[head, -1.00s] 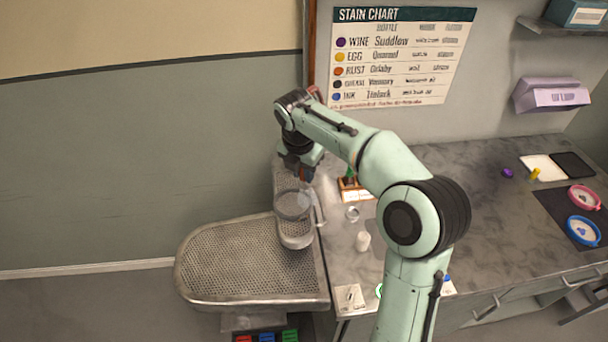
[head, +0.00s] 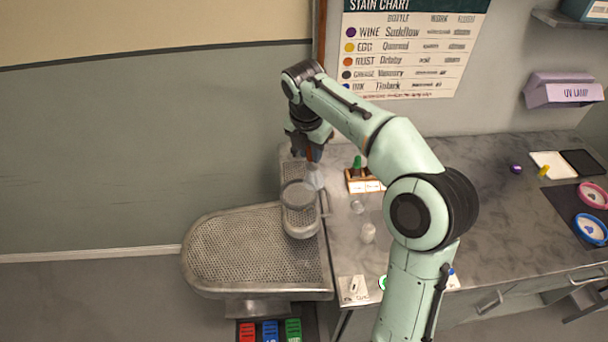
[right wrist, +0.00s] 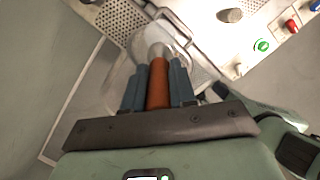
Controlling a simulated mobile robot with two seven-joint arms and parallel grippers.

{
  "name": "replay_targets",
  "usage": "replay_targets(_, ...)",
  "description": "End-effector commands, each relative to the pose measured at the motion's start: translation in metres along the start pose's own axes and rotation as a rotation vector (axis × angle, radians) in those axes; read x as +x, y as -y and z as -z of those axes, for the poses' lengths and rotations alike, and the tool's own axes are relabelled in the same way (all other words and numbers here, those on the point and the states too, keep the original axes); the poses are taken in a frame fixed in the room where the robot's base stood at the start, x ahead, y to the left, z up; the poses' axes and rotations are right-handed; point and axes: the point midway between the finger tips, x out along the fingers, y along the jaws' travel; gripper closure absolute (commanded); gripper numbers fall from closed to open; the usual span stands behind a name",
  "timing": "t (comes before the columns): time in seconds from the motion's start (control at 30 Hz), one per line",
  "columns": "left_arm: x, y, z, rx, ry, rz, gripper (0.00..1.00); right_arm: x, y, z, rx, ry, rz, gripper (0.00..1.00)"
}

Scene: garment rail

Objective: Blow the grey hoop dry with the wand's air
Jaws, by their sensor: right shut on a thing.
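The grey hoop (head: 298,195) lies on the small raised arm of the perforated metal board, a round patch inside its rim. My right gripper (head: 309,150) is above the back of that arm. It is shut on the wand (head: 313,172), whose pale nozzle points down close to the hoop's back right edge. In the right wrist view the wand's brown handle (right wrist: 159,85) sits between the dark fingers, and its nozzle overlaps a translucent round shape. I cannot tell whether the nozzle touches the hoop. My left gripper is not in view.
A wooden rack (head: 363,182) with a green-capped bottle and a pale cup (head: 368,232) stand on the counter just right of the board. Pink (head: 592,195) and blue hoops (head: 587,229) lie far right. The wide board end (head: 250,250) is bare.

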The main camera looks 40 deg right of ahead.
Motion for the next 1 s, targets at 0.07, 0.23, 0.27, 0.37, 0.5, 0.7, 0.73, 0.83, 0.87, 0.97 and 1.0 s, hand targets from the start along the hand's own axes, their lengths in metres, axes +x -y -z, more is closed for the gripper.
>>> replay_targets(0.07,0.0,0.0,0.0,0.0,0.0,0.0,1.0,0.002,-0.008,0.006,-0.005,0.0,0.001,1.0)
replay_targets(0.23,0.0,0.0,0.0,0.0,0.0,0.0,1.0,0.006,-0.026,0.023,-0.004,-0.001,0.003,1.0)
replay_targets(0.27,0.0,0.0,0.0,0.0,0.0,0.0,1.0,0.007,-0.028,0.024,-0.003,-0.001,0.003,1.0)
replay_targets(0.37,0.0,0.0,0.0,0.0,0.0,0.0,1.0,0.01,-0.03,0.027,0.0,0.0,0.002,1.0)
replay_targets(0.5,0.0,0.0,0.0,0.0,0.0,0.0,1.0,0.021,-0.03,0.029,-0.001,0.0,0.003,1.0)
replay_targets(0.7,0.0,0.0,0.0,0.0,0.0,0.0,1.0,0.042,-0.029,0.033,-0.001,0.0,0.003,1.0)
replay_targets(0.73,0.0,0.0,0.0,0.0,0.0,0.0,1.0,0.045,-0.029,0.034,0.0,0.0,0.002,1.0)
replay_targets(0.83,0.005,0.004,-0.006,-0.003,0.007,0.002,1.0,0.055,-0.028,0.036,0.0,-0.001,0.004,1.0)
replay_targets(0.87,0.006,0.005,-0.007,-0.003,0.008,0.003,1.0,0.058,-0.028,0.037,0.0,-0.001,0.003,1.0)
replay_targets(0.97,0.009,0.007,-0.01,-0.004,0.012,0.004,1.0,0.063,-0.028,0.038,-0.001,-0.001,0.003,1.0)
replay_targets(1.0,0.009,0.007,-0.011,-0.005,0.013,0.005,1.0,0.064,-0.028,0.038,-0.001,-0.001,0.002,1.0)
